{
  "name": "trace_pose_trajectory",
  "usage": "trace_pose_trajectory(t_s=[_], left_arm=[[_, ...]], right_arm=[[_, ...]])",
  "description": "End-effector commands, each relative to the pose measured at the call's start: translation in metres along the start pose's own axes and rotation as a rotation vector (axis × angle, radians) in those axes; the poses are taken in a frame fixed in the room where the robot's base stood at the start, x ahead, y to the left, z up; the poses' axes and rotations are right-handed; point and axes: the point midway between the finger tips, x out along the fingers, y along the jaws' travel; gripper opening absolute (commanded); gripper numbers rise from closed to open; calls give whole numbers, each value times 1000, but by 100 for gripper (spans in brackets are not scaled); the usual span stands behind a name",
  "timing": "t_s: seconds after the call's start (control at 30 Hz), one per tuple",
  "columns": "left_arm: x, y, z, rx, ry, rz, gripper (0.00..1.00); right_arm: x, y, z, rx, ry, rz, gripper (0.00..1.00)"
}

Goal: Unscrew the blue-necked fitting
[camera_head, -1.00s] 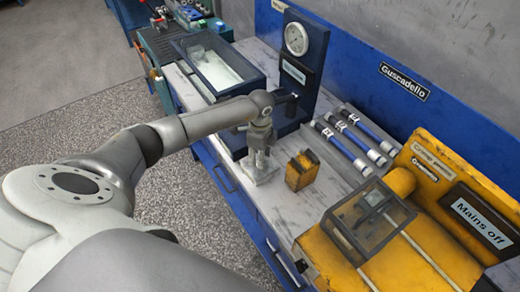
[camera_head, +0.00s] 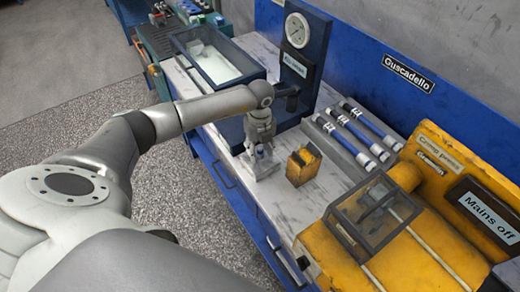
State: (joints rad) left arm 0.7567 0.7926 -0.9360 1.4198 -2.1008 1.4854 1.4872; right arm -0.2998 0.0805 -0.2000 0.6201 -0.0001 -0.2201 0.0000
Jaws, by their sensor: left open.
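My left gripper (camera_head: 261,150) points down over a small grey block-like piece (camera_head: 264,170) on the workbench, in front of the blue gauge stand. The gripper is open, with its fingers close to this piece; whether they touch it I cannot tell. A little blue shows between or just below the fingers, too small to make out as the neck of a fitting. Several blue-and-white tubes (camera_head: 357,137) lie in a grey rack to the right. My right gripper does not show.
A yellow block (camera_head: 303,166) stands just right of the gripper. The blue stand with a round gauge (camera_head: 298,31) rises behind it. A glass-topped box (camera_head: 215,58) is at the back left. A yellow crimp press (camera_head: 440,235) with a clear guard fills the right front.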

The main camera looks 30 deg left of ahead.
Motion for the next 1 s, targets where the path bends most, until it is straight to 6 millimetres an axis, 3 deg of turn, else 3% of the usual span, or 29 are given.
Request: trace_pose_trajectory(t_s=[0.17, 0.57, 1.0], left_arm=[[0, 0, 0, 129, 1, -1, 40], [1, 0, 0, 181, 0, -1, 40], [2, -1, 1, 711, -2, -2, 40]], right_arm=[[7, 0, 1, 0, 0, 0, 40], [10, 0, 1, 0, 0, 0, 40], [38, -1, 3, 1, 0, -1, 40]])
